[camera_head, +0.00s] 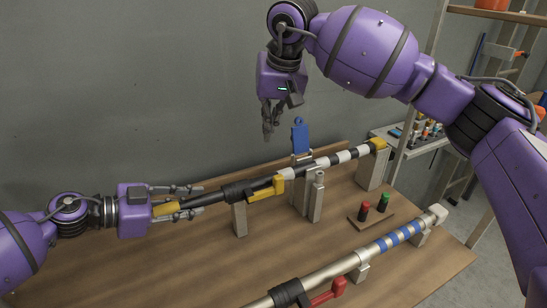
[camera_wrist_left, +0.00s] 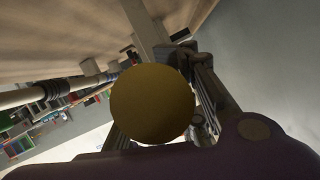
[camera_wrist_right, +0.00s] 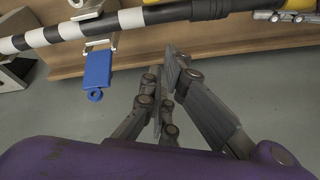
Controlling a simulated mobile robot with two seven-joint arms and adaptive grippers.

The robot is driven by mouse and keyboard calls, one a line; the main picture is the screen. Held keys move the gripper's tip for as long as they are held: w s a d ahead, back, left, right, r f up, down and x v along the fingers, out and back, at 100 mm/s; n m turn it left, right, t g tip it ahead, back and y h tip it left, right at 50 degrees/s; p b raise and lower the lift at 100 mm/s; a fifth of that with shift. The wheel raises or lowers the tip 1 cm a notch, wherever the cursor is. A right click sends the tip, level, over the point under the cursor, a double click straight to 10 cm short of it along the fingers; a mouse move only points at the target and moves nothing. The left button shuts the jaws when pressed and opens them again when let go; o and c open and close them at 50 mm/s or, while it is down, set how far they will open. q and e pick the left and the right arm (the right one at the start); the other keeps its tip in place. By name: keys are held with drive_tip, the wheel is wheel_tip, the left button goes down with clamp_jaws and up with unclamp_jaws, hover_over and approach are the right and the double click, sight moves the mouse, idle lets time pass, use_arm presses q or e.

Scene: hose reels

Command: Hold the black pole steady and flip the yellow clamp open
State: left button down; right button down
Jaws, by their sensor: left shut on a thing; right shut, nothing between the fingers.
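The black pole (camera_head: 208,198) lies across upright supports, with a black grip, black and white bands and yellow ends. It also shows in the right wrist view (camera_wrist_right: 150,15). My left gripper (camera_head: 188,198) is shut on its left end; the round yellow end cap (camera_wrist_left: 152,104) fills the middle of the left wrist view. The yellow clamp (camera_head: 268,188) sits on the pole right of the black grip, its lever lying along the pole; it is not clear in the wrist views. My right gripper (camera_head: 268,130) is shut and empty, raised behind the pole; its fingertips (camera_wrist_right: 165,70) touch nothing.
A blue tab (camera_head: 299,135) stands up behind the pole, right of my right gripper, and also shows in the right wrist view (camera_wrist_right: 98,70). A silver pole with blue bands (camera_head: 345,262) and a red clamp (camera_head: 328,292) lies in front. Red and green buttons (camera_head: 374,207) stand between the poles.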

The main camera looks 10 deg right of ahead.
drive_tip(key=n, duration=0.4)
drive_tip(key=shift+w+d, duration=0.15)
drive_tip(key=shift+d, duration=0.15)
drive_tip(key=shift+f, duration=0.15)
wheel_tip(320, 180, down, 9)
drive_tip(key=shift+f, duration=0.1)
drive_tip(key=shift+s+d, duration=0.1)
drive_tip(key=shift+s, duration=0.25)
